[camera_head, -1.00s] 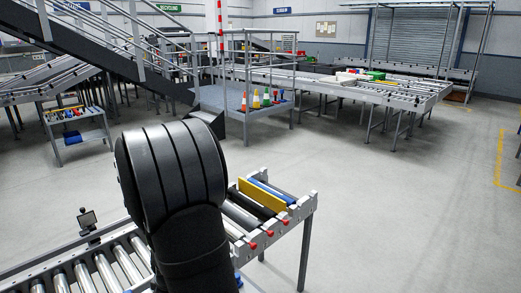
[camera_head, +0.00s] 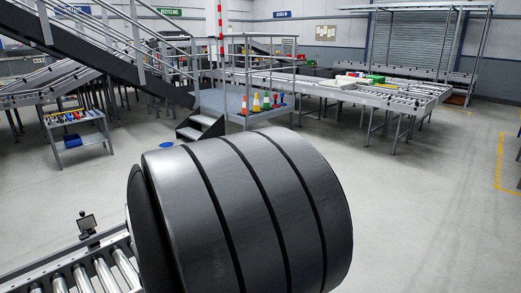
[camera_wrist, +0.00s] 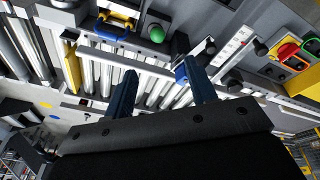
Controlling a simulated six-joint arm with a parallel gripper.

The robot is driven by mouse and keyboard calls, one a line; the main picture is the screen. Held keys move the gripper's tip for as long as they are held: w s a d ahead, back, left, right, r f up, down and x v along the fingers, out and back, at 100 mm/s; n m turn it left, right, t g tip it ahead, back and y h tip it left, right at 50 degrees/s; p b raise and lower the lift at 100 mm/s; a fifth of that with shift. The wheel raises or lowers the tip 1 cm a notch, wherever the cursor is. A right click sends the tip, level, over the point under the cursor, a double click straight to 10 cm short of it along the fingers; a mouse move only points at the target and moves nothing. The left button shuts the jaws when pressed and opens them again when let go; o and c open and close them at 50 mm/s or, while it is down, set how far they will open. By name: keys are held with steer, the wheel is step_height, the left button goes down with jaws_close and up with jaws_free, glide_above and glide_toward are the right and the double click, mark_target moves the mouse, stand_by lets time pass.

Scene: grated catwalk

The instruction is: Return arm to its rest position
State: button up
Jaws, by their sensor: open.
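My gripper (camera_wrist: 157,88) shows in the wrist view. Its two blue-grey fingers stand wide apart, with nothing between them, so it is open and empty. Beyond the fingertips lies a roller conveyor (camera_wrist: 152,91) with bright metal rollers; I cannot tell the distance to it. In the head view, a large dark banded link of my arm fills the lower middle and my gripper is out of view. Part of the near roller conveyor (camera_head: 88,270) shows at the lower left, and the rest is hidden behind my arm.
In the head view, a stepped platform with cones (camera_head: 256,103) and a long conveyor (camera_head: 385,96) stand at the back. The floor at right is clear.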

steer(key=x, duration=1.7)
steer(key=shift+w+a, duration=0.15)
steer(key=shift+g+h, duration=0.8)
steer(key=shift+w+a+r, duration=0.2)
steer(key=shift+w+a, duration=2.5)
